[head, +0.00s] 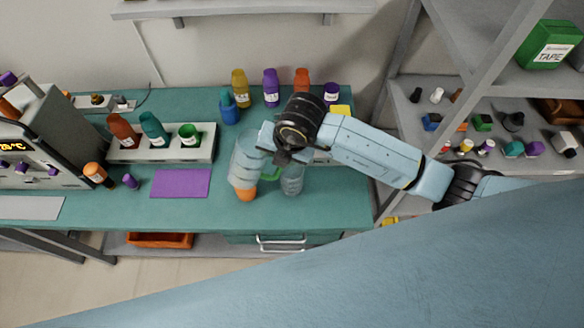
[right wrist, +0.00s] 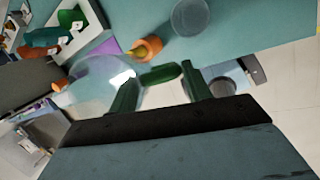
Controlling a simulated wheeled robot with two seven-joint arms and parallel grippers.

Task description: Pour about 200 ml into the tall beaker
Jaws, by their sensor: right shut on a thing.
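My right gripper (head: 282,157) comes in from the right over the bench. In the right wrist view it (right wrist: 160,85) is shut on the green handle (right wrist: 160,75) of a large clear jug. The jug (head: 245,155) hangs at the left of the gripper and looks somewhat tilted; its contents cannot be made out. A clear beaker (head: 292,182), seemingly the tall one, stands on the bench just right of the jug, partly hidden by the gripper. It seems to show as a round glass in the wrist view (right wrist: 190,17). My left gripper is not in view.
An orange item (head: 245,194) sits just below the jug in the picture. A purple mat (head: 181,183) lies to its left. A rack (head: 160,156) with several bottles and a row of coloured bottles stand behind. Shelves (head: 480,90) rise at the right.

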